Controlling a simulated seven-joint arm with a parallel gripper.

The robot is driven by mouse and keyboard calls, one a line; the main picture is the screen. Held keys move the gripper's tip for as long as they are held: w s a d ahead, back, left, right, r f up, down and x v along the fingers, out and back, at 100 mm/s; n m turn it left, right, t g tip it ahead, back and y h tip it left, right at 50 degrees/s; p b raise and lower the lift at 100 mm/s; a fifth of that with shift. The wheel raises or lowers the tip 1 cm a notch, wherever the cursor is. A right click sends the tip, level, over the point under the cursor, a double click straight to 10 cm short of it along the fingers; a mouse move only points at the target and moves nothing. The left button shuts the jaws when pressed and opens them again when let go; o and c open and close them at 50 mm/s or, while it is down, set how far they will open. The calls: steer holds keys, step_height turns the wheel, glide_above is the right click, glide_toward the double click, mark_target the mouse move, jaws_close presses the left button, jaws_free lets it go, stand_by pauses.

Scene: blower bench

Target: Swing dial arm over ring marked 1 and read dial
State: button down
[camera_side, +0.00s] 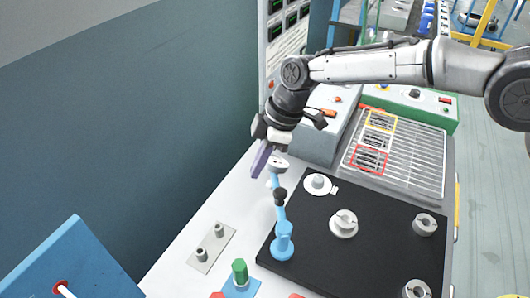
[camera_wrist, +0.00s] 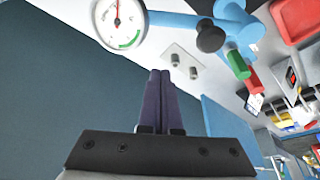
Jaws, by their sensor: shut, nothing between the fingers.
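The blue dial arm (camera_side: 279,212) stands on a round blue base (camera_side: 283,243) at the left edge of the black mat. A black knob (camera_wrist: 211,37) sits on it. Its white dial (camera_wrist: 122,18) has a green arc and a needle pointing roughly up; the numbers are too small to read. My gripper (camera_side: 258,165) is shut and empty, left of the dial end, with purple fingers. The fingers also show in the wrist view (camera_wrist: 160,100), below the dial. Light rings (camera_side: 343,224) (camera_side: 424,225) stand on the mat; I cannot read which is marked 1.
The black mat (camera_side: 385,245) also bears a white disc (camera_side: 318,182) with a small tag. A plate with two pegs (camera_side: 211,248) lies left of the mat. A wire rack (camera_side: 410,155) is behind.

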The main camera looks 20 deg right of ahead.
mark_target(273, 185)
steer(key=shift+s+d+f, duration=0.1)
steer(key=shift+d+f, duration=0.3)
steer(key=shift+f, duration=0.4)
steer(key=shift+s+d+f, duration=0.1)
steer(key=shift+d+f, duration=0.35)
steer(key=shift+f, duration=0.3)
steer(key=shift+s+d+f, duration=0.1)
steer(key=shift+d+f, duration=0.3)
steer(key=shift+f, duration=0.4)
steer(key=shift+d, duration=0.15)
steer(key=shift+d+m, duration=0.25)
steer(key=shift+m, duration=0.15)
